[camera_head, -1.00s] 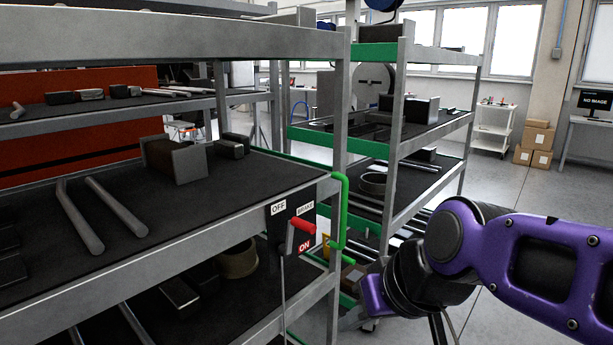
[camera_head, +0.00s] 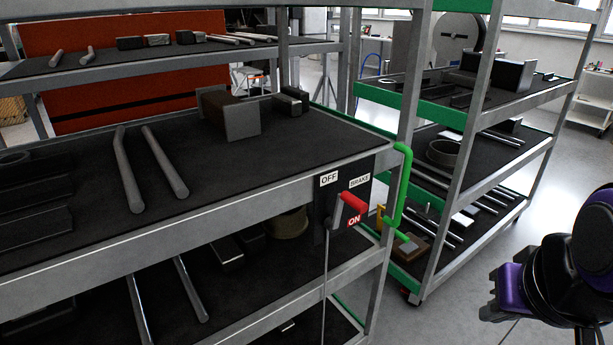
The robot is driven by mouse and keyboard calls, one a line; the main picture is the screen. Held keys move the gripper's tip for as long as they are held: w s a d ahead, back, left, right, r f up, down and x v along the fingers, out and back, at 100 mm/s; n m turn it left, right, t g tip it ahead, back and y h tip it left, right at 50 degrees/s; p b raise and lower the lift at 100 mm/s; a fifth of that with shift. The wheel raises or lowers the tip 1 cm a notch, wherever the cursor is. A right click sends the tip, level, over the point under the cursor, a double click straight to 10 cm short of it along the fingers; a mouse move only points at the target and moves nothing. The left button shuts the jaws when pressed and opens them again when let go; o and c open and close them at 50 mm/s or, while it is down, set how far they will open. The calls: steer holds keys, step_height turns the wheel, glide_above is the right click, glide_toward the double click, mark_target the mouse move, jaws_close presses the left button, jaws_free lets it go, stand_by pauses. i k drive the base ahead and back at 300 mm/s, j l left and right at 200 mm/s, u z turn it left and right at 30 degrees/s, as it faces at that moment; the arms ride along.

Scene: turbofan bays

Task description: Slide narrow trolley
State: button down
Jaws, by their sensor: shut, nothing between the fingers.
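A grey metal trolley (camera_head: 200,238) with dark shelves fills the left and front of the view. A green handle (camera_head: 404,185) is on its right end post. Beside it is a brake panel with a red-gripped lever (camera_head: 353,203); the lever sits at the right, just above the ON label. A second shelved trolley (camera_head: 455,195) with green edging stands behind to the right. I cannot tell for sure which one is the narrow trolley. Part of my purple and black arm shows at the lower right, apart from both trolleys.
Metal bars, blocks (camera_head: 240,117) and other parts lie on the shelves. A small cardboard-coloured box (camera_head: 408,246) is low between the trolleys. Grey floor (camera_head: 470,290) is open at the right. A white cart (camera_head: 592,103) stands at the far right.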

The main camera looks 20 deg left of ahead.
mark_target(202, 225)
steer(key=u, duration=2.3)
steer(key=k+l+z, duration=0.1)
steer(key=l, duration=1.55)
steer(key=k+z, duration=0.05)
